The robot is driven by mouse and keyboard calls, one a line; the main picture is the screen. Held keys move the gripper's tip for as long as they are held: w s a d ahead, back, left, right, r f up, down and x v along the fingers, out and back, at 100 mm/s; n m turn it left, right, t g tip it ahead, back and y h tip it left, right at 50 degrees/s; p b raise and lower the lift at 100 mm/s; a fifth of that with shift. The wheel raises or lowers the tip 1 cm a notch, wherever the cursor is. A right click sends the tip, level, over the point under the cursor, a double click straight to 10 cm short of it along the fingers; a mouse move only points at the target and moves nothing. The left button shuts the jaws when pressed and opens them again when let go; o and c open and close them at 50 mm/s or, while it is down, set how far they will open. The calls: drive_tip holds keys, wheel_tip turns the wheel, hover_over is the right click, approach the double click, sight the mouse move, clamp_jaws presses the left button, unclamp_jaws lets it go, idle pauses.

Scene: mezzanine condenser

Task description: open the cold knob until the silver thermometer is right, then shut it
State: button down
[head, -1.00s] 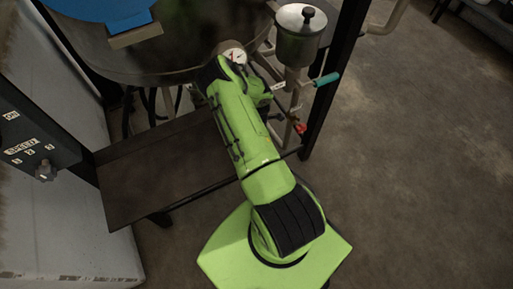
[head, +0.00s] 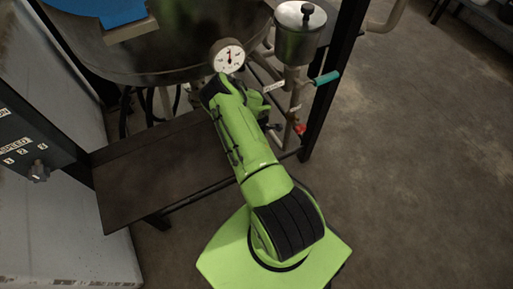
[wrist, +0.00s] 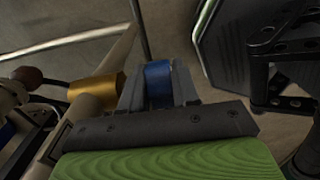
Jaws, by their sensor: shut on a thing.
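A round white dial with a silver-grey rim, the silver thermometer (head: 229,56), stands just above the bend of my arm in the head view. Its dark needle points roughly straight up; the scale is too small to read. In the wrist view the blue cold knob (wrist: 158,82) sits between the grey fingers of my gripper (wrist: 159,92), which is shut on it. In the head view my arm hides the knob and the fingers.
A metal pot with a black-knobbed lid (head: 300,32) stands right of the dial, with a teal handle (head: 327,78) and a red handle (head: 299,129) below it. A dark post is close on the right. A brass fitting (wrist: 96,87) is left of the knob.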

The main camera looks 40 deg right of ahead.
drive_tip(key=y+b, duration=0.2)
drive_tip(key=t+y+b, duration=0.1)
drive_tip(key=b, duration=0.1)
drive_tip(key=shift+d+f+y, duration=0.3)
drive_tip(key=shift+f, duration=0.1)
drive_tip(key=t+y+b, duration=0.1)
drive_tip(key=y+b, duration=0.2)
drive_tip(key=b, duration=0.2)
drive_tip(key=shift+f, duration=0.2)
drive_tip(key=t+y+b, duration=0.1)
drive_tip(key=y, duration=0.2)
drive_tip(key=shift+b, duration=0.4)
drive_tip(key=shift+a+t+y, duration=0.1)
drive_tip(key=shift+t+y, duration=0.4)
drive_tip(key=shift+y, duration=1.2)
drive_tip(key=c, duration=0.9)
unclamp_jaws()
drive_tip(key=shift+a, duration=0.1)
